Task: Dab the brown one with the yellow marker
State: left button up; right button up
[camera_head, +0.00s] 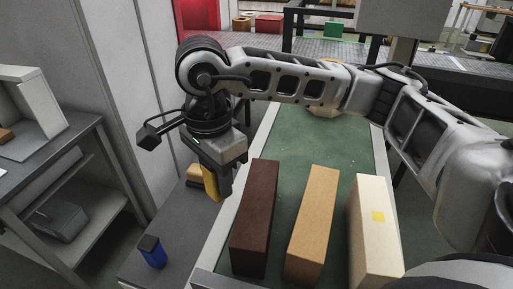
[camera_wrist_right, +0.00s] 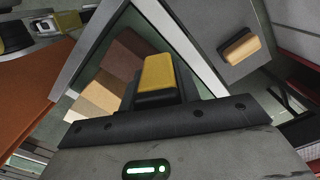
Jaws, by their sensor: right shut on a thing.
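A dark brown brick (camera_head: 255,217) lies on a green-topped surface (camera_head: 350,158), the leftmost of three long bricks. No yellow shows on its visible faces. A tan brick (camera_head: 312,222) lies beside it, then a cream brick (camera_head: 366,235) with a yellow patch (camera_head: 378,216). My right gripper (camera_head: 213,186) is shut on the yellow marker (camera_head: 211,188), up and left of the brown brick and apart from it in the head view. In the right wrist view, the yellow marker (camera_wrist_right: 158,75) sticks out from the jaws, with the bricks behind it. My left gripper is out of view.
A blue marker (camera_head: 152,254) stands on the grey side table (camera_head: 185,225) at the left. A yellow-orange block with a dark base (camera_head: 194,172) sits there too, partly behind my right gripper. A grey shelf (camera_head: 75,150) stands far left. The green surface beyond the bricks looks mostly clear.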

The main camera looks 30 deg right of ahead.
jog(key=s+d+r+m, duration=0.1)
jog(key=d+r+m, duration=0.2)
jog(key=d+m, duration=0.7)
jog(key=f+b, duration=0.1)
jog(key=a+f+m+b, duration=0.1)
jog(key=f, duration=0.1)
jog(key=a+f+m+b, duration=0.1)
jog(key=f, duration=0.1)
jog(key=shift+s+a+b, duration=0.15)
jog(key=shift+a+b, duration=0.1)
jog(key=shift+b, duration=0.05)
jog(key=shift+f, duration=0.5)
pick_arm(q)
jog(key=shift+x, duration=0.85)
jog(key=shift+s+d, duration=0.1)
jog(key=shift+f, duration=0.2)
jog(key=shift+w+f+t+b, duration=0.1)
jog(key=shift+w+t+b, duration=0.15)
jog(key=shift+b, duration=0.25)
pick_arm(e)
jog(key=shift+f, duration=0.25)
